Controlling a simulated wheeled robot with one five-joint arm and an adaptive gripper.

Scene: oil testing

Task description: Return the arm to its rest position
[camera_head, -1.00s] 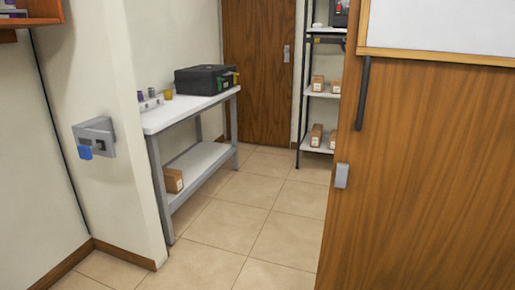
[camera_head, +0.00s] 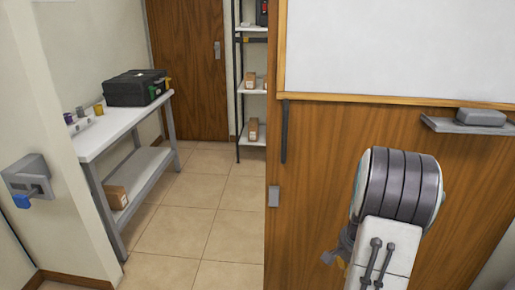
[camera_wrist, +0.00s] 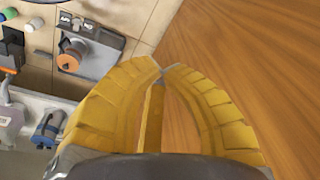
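My arm shows at the lower right of the head view, in front of the wooden door. My gripper is mostly hidden there behind the arm links. In the wrist view, the two yellow fingers of my gripper (camera_wrist: 162,72) curve inward and their tips meet. No object shows between the tips. A brown wooden surface (camera_wrist: 245,45) lies beyond the fingers on the right.
The wooden door (camera_head: 320,190) with a whiteboard (camera_head: 400,50) stands close behind my arm. A white bench (camera_head: 110,125) with a black case (camera_head: 135,88) stands at the left. A grey wall box (camera_head: 28,177) is at far left. The tiled floor (camera_head: 190,230) between is clear.

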